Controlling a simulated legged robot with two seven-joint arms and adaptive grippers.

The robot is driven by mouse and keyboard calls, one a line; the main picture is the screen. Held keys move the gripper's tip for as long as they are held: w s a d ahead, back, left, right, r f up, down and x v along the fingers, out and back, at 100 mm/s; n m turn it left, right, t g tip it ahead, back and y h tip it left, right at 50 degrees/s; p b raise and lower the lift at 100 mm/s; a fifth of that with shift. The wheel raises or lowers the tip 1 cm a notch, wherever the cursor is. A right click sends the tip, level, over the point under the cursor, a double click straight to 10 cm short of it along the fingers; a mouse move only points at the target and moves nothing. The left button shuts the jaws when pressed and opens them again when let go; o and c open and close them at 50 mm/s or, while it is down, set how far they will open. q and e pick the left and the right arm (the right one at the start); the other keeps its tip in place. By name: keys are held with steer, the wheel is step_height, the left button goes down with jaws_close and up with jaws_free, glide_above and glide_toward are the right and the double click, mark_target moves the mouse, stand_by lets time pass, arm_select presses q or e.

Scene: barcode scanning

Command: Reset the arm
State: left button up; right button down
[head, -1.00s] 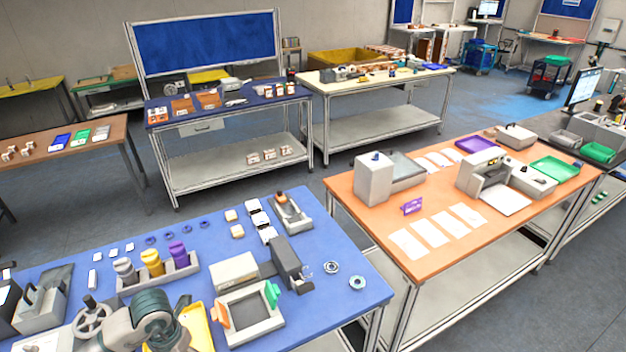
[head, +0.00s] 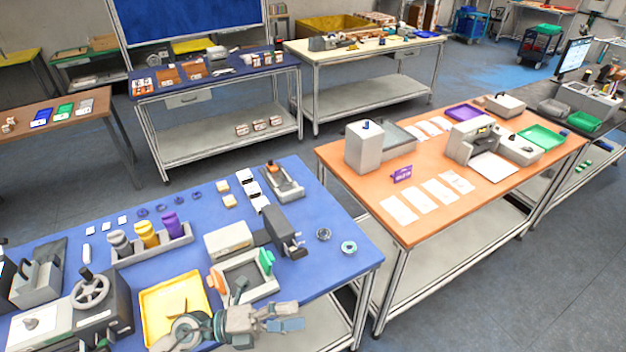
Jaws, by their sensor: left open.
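My left gripper (head: 291,317) is at the bottom centre of the head view, in front of the blue table's near edge. Its fingers point to the right. It is open, and I see nothing held between the fingers. My left wrist overlaps the lower right part of the yellow tray (head: 160,304). The grey square fixture (head: 247,292) with orange and green clamps is just behind the gripper; I cannot tell whether they touch. My right gripper is not in view.
The blue table (head: 330,275) also bears a handwheel machine (head: 92,291) and a rack of grey, yellow and purple bottles (head: 150,246). An orange table (head: 350,185) with white sheets stands to the right. Bare floor (head: 470,300) lies at the lower right.

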arm_select(q)
steer(key=w+a+n+t+y, duration=0.4)
steer(key=w+a+n+t, duration=0.15)
steer(key=n+t, duration=0.45)
steer(key=w+a+n+t+y, duration=0.4)
steer(key=a+n+t+y, duration=0.15)
steer(key=n+t, duration=0.45)
steer(key=w+a+f+n+g+y, duration=0.1)
steer(key=a+f+n+g+y, duration=0.3)
steer(key=a+f+n+y, duration=0.45)
steer(key=s+f+n+g+y, duration=0.15)
steer(key=s+f+g, duration=0.25)
steer(key=f, duration=0.5)
steer(key=s+f+n+g+y, duration=0.1)
steer(key=s+f+n+g, duration=0.3)
steer(key=f, duration=0.5)
steer(key=s+d+f+g+h, duration=0.1)
steer(key=s+f+g, duration=0.55)
steer(key=s, duration=0.75)
step_height(320, 180, down, 27)
steer(key=s, duration=0.2)
steer(key=s+a+f+g, duration=0.2)
steer(key=s+a+f, duration=0.1)
steer(key=s+f, duration=1.3)
steer(key=shift+s+m, duration=0.4)
steer(key=shift+s, duration=0.3)
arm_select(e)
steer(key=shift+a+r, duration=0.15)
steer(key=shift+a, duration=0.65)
